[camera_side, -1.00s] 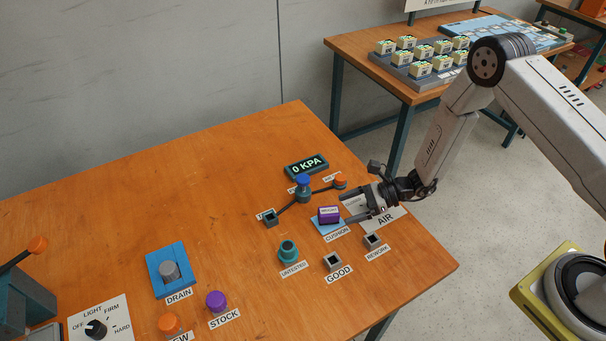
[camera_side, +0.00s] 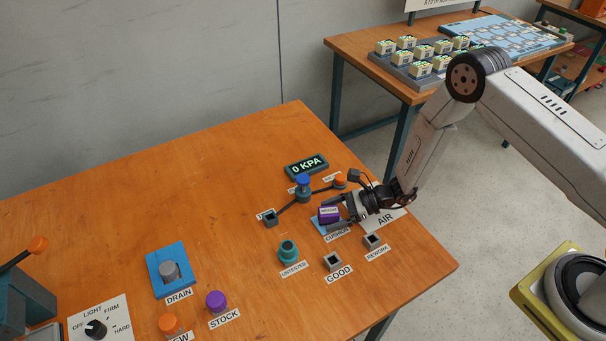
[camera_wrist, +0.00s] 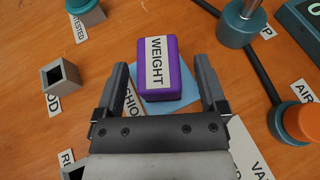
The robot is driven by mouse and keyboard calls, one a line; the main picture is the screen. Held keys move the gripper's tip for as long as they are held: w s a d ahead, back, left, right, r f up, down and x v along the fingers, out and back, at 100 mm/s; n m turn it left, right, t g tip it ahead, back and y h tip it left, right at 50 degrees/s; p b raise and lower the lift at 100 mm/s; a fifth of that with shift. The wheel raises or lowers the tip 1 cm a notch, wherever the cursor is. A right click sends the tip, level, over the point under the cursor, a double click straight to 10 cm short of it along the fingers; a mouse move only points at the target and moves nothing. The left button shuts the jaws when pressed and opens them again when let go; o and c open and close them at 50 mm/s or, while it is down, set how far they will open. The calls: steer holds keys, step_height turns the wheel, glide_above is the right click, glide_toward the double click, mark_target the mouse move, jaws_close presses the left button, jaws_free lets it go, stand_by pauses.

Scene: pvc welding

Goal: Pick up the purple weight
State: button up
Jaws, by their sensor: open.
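The purple weight (camera_side: 328,214), a block with a white WEIGHT label, rests on the light blue cushion pad (camera_side: 321,227) on the bench. It also shows in the wrist view (camera_wrist: 171,68), on the blue pad (camera_wrist: 184,99). My gripper (camera_side: 340,210) is low over the bench at the weight's right side. In the wrist view my gripper (camera_wrist: 160,75) is open, with one dark finger on each side of the weight. A gap shows between each finger and the weight. In the side view the fingers partly hide the pad and its label.
A teal fitting (camera_side: 288,251) and grey square sockets (camera_side: 333,262) stand in front of the pad. Behind it are a blue-topped valve (camera_side: 303,188), an orange knob (camera_side: 340,180) and the 0 KPA display (camera_side: 306,165).

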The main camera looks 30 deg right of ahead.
jaws_close()
steer(key=shift+r, duration=0.2)
steer(key=shift+r, duration=1.1)
steer(key=s+d+r, duration=0.3)
steer(key=s+r, duration=0.7)
steer(key=s, duration=0.3)
steer(key=shift+s+d+r, duration=0.25)
steer(key=shift+s+d, duration=0.05)
steer(key=w+d+r+m+t+h, duration=0.6)
steer(key=w+d+r, duration=0.3)
steer(key=w+d, duration=0.2)
steer(key=shift+w+r+m+t, duration=0.2)
steer(key=shift+w+m+t, duration=0.2)
steer(key=shift+w+m, duration=0.4)
